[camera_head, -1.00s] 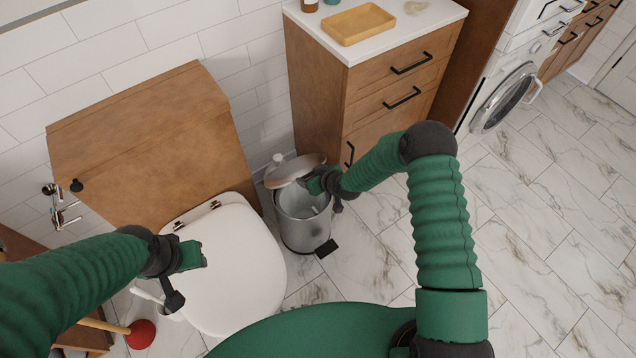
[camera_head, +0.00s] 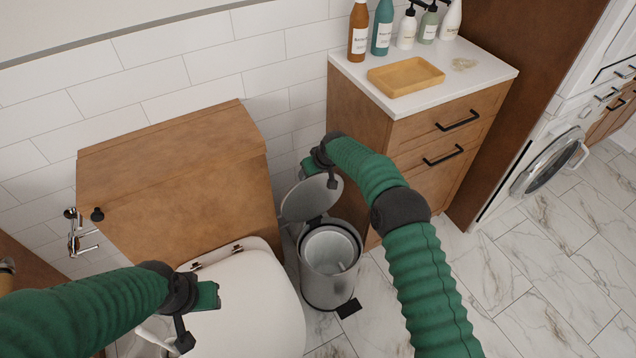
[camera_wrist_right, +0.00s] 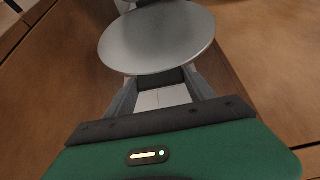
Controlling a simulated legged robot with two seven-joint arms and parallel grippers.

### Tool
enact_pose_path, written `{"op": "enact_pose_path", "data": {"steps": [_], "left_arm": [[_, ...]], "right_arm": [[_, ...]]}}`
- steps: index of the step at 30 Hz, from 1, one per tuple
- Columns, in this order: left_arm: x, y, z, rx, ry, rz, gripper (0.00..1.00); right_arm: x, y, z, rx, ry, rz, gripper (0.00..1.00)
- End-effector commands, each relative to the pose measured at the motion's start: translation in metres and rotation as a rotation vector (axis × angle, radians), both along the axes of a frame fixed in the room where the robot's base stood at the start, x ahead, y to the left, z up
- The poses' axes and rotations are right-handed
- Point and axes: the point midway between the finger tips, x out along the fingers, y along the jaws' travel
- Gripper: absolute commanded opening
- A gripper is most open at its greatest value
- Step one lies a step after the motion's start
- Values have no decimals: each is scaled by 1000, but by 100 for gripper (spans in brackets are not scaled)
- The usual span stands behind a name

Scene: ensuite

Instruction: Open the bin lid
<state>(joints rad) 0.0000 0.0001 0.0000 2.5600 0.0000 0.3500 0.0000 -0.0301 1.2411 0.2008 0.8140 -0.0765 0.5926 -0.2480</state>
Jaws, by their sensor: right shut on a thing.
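The metal bin (camera_head: 330,278) stands on the floor between the toilet and the wooden cabinet. Its round lid (camera_head: 312,200) is tilted up steeply at the back, and the open top shows the grey inside. My right gripper (camera_head: 318,163) is at the lid's upper edge and shut on it; its fingertips are partly hidden in the head view. In the right wrist view the lid (camera_wrist_right: 157,38) is a grey disc just beyond the fingers (camera_wrist_right: 160,85). My left gripper (camera_head: 205,302) is above the white toilet lid, away from the bin; its finger gap is unclear.
The toilet (camera_head: 245,310) is left of the bin, with a wooden box-like unit (camera_head: 180,175) behind it. The cabinet (camera_head: 440,135) is close on the right, its top holding a yellow tray (camera_head: 405,77) and several bottles. Marble floor (camera_head: 540,270) is clear at right.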

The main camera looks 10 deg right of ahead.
Motion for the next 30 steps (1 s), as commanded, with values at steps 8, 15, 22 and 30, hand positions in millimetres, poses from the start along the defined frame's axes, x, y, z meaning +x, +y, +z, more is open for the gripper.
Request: {"op": "enact_pose_path", "data": {"steps": [8,15,22,30], "left_arm": [[0,0,-6,0,0,0,36],[0,0,-6,0,0,0,36],[0,0,-6,0,0,0,36],[0,0,-6,0,0,0,36]], "right_arm": [[9,4,2,3,-8,0,0],[9,4,4,3,-9,0,0],[9,4,3,3,-8,0,82],[8,3,2,1,-4,1,85]]}}
